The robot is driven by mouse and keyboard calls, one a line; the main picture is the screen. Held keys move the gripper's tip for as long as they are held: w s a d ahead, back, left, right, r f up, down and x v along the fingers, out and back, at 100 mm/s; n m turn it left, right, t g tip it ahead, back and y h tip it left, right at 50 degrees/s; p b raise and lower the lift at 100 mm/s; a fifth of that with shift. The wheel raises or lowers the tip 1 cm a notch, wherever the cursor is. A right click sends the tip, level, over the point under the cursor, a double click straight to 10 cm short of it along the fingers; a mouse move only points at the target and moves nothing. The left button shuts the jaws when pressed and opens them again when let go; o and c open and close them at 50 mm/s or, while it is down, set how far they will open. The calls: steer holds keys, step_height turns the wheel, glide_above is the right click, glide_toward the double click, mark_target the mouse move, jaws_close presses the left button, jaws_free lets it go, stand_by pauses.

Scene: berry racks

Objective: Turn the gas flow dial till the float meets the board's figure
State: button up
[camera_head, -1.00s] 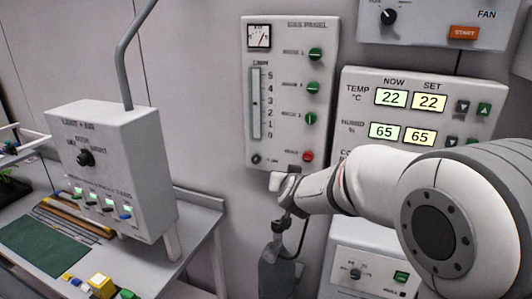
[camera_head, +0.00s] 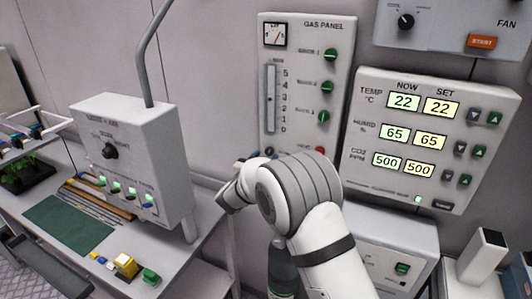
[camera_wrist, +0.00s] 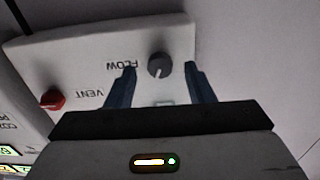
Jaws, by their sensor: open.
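The gas panel (camera_head: 343,70) hangs on the back wall, with its upright flow tube (camera_head: 270,100) at the left beside a number scale. My gripper (camera_wrist: 160,72) is open, with one blue finger on each side of the dial in that view. I see no board with a figure.
A red vent knob (camera_wrist: 52,101) is beside the dial. Several valve knobs run down the panel's right. A climate panel (camera_head: 366,185) with lit numbers is to its right. A light-and-air box (camera_head: 160,125) stands on the bench at the left.

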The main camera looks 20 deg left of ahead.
steer(key=shift+w+d, duration=0.1)
steer(key=shift+w, duration=0.8)
steer(key=shift+c, duration=0.5)
steer(key=c, duration=0.9)
steer(key=shift+f, duration=0.1)
